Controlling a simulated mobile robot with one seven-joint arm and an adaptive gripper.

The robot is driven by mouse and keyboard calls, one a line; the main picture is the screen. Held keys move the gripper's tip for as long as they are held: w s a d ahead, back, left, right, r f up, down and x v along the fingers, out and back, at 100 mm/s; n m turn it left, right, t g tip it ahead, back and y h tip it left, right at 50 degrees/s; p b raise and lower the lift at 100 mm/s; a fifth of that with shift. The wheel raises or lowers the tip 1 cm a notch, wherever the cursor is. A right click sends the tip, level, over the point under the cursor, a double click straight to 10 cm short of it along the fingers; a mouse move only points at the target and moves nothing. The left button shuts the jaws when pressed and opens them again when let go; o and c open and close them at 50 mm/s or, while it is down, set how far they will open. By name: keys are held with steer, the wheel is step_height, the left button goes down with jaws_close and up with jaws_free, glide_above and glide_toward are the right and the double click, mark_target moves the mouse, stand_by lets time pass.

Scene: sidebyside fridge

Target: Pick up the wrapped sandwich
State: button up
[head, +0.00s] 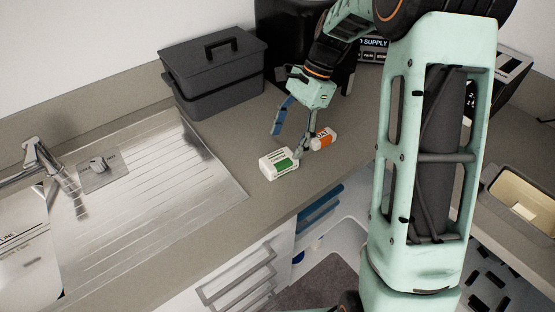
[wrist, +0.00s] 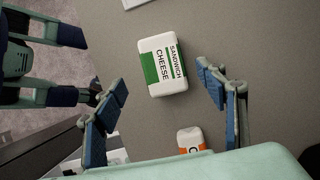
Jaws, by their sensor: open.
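The wrapped sandwich (head: 279,164) is a white block with a green band, lying on the grey-brown counter. In the wrist view the sandwich (wrist: 162,65) reads "SANDWICH CHEESE" and lies ahead of the fingertips, untouched. My gripper (head: 294,126) is above the counter just behind the sandwich in the head view. In the wrist view my gripper (wrist: 164,92) has its blue-padded fingers spread wide, with nothing between the pads.
A white item with an orange band (head: 323,138) lies close to the gripper; it also shows in the wrist view (wrist: 190,141). A dark lidded box (head: 212,75) stands behind. The metal sink drainer (head: 150,200) is left. The counter's front edge is near the sandwich.

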mark_target(280, 158)
steer(key=shift+w+x, duration=0.2)
steer(key=shift+x, duration=3.55)
steer(key=shift+f, duration=0.35)
steer(key=c, duration=1.3)
